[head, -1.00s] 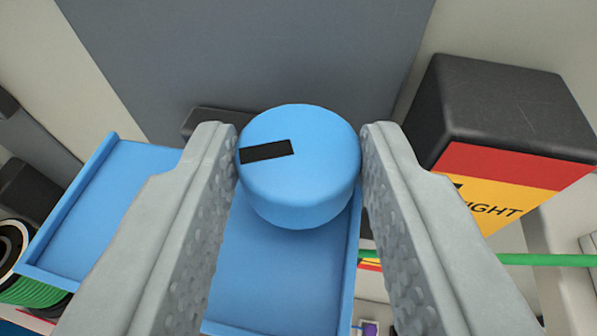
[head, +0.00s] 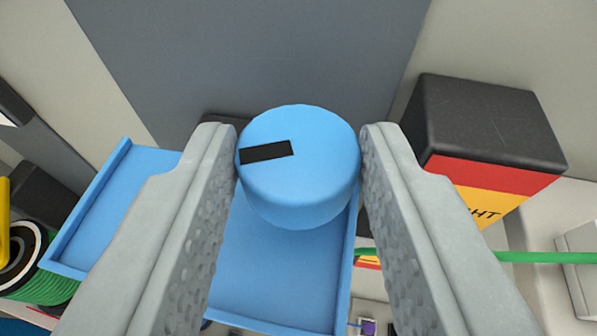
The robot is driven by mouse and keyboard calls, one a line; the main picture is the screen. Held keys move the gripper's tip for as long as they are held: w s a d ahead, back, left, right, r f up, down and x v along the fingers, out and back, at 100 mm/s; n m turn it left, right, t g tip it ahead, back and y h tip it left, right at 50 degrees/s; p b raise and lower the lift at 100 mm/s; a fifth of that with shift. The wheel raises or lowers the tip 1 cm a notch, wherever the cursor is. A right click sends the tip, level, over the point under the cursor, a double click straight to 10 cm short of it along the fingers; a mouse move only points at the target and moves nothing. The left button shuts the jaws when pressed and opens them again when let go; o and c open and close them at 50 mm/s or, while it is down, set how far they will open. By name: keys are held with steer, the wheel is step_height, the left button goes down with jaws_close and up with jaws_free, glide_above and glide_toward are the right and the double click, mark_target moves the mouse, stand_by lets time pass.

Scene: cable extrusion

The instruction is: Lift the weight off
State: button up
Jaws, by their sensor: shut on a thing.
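The weight is a blue round cylinder (head: 300,180) with a black rectangular mark on its top. My gripper (head: 300,150) is shut on it, with one grey finger at its left side and one at its right. Behind and below the weight is a blue tray (head: 275,275) with raised edges, partly hidden by the fingers and the weight. I cannot tell the exact gap between weight and tray.
A black box (head: 490,125) with a red and yellow label stands at the right. A green cable (head: 540,257) runs at the right, and a green coil (head: 55,283) is at the left. A dark grey panel (head: 250,50) lies at the top.

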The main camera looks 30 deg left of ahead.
mark_target(267, 208)
steer(key=shift+s+d+r, duration=0.1)
steer(key=shift+s+d, duration=0.15)
steer(key=shift+s, duration=0.5)
steer(key=shift+s+d+r, duration=0.1)
steer(key=shift+s+d, duration=0.1)
steer(key=shift+s, duration=0.5)
steer(key=shift+s+d, duration=0.25)
steer(key=shift+s, duration=0.5)
